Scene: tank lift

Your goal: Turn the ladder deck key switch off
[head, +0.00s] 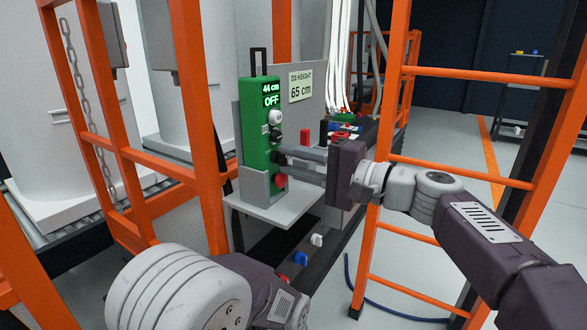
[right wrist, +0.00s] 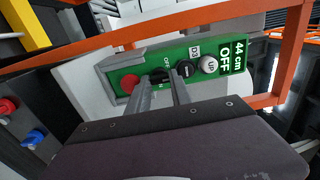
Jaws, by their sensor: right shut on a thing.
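The green control box (head: 259,130) stands upright in a grey holder on a small shelf. Its display (head: 271,95) reads "44 cm" and "OFF". Below the display come a white UP button (head: 275,117), a black button (head: 277,135), a dark key switch (right wrist: 158,76) and a red button (head: 281,180). My right gripper (head: 281,161) reaches in from the right and is shut on the key switch. In the right wrist view both fingers (right wrist: 166,85) meet at the switch and partly hide it and its ON/OFF lettering. My left arm shows at the bottom, but its gripper does not.
A sign (head: 300,86) reading "D3 HEIGHT 65 cm" is on the grey panel behind the box. Orange posts and a ladder (head: 449,73) frame the space on both sides. Blue and white valve handles (head: 300,258) sit low below the shelf.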

